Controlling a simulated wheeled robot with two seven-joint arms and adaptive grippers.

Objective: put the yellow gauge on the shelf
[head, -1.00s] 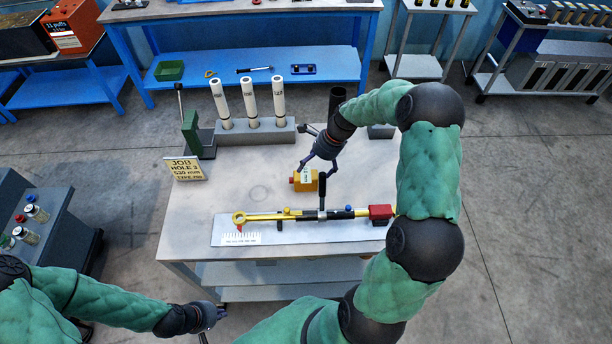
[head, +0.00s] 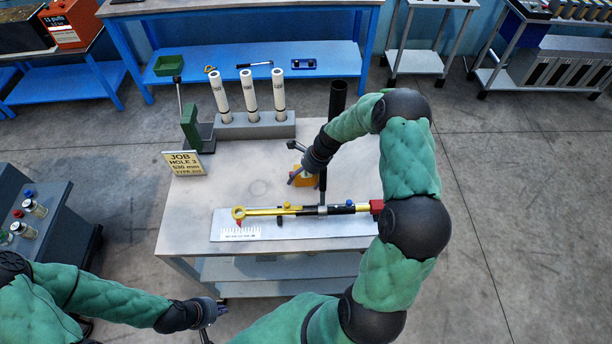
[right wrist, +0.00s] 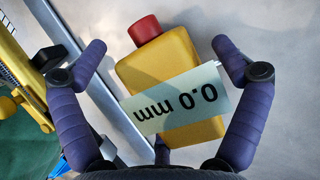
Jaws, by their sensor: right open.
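The yellow gauge (head: 305,182) lies on the grey table and is mostly hidden by my right gripper in the head view. In the right wrist view the gauge (right wrist: 158,68) is a yellow block with a red knob and a white tag reading 0.0 mm. My right gripper (right wrist: 158,46) is open, with a finger on either side of the gauge and gaps visible. My left gripper (head: 214,311) is low, in front of the table, away from the gauge; its jaws are too small to read. A blue shelf (head: 225,75) runs under the back bench.
A long yellow-and-black tool (head: 265,211) lies on a pale plate (head: 330,230) just in front of the gauge. White tubes (head: 249,95) stand in a grey block behind. A black upright tube (head: 337,98) and a job sign (head: 186,164) stand nearby.

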